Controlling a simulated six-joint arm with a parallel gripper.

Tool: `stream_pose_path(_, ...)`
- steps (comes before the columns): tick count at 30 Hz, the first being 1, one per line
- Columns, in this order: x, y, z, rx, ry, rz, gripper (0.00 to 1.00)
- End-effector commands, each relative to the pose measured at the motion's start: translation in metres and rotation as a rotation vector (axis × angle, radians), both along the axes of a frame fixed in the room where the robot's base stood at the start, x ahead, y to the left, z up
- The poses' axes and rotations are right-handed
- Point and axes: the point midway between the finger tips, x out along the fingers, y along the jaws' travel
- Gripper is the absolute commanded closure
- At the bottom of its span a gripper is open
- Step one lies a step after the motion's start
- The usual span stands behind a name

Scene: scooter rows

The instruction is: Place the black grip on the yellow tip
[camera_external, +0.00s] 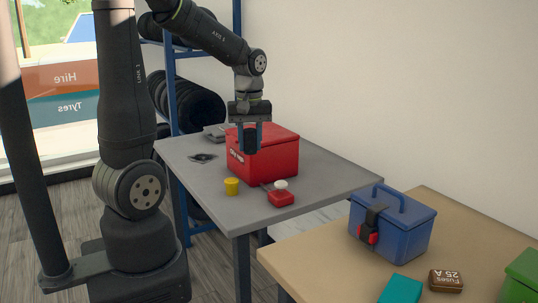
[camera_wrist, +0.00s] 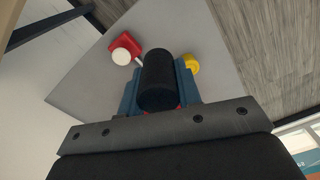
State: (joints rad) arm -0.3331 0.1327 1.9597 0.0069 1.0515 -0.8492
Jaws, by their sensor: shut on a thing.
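The black grip (camera_wrist: 159,80) is a short dark cylinder clamped between the blue fingers of my gripper (camera_wrist: 160,92) in the wrist view. In the external view my gripper (camera_external: 251,138) hangs over the grey table, in front of the red box, with the black grip (camera_external: 251,144) between its fingers. The yellow tip (camera_external: 231,187) stands on the grey table, below and to the left of the gripper, apart from the grip. In the wrist view the yellow tip (camera_wrist: 191,63) shows just right of the grip, partly hidden.
A red box (camera_external: 270,154) stands close behind my gripper. A small red block with a white knob (camera_external: 281,192) sits right of the yellow tip. A flat dark item (camera_external: 203,157) lies at the left. A blue toolbox (camera_external: 392,226) stands on the tan table.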

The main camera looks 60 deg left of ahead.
Motion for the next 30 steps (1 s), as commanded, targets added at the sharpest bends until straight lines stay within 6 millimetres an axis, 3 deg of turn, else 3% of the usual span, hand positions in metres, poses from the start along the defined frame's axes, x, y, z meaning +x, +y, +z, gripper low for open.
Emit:
stream_pose_path(5, 0.0, 0.004, -0.018, -0.001, 0.001, 0.002, 0.91)
stream_pose_path(8, -0.001, 0.017, -0.028, -0.001, 0.003, 0.006, 0.91)
stream_pose_path(21, -0.006, 0.107, -0.081, -0.001, 0.001, 0.006, 0.91)
stream_pose_path(26, -0.006, 0.117, -0.087, 0.0, 0.0, 0.003, 0.91)
stream_pose_path(30, -0.006, 0.117, -0.105, -0.003, 0.003, 0.001, 0.91)
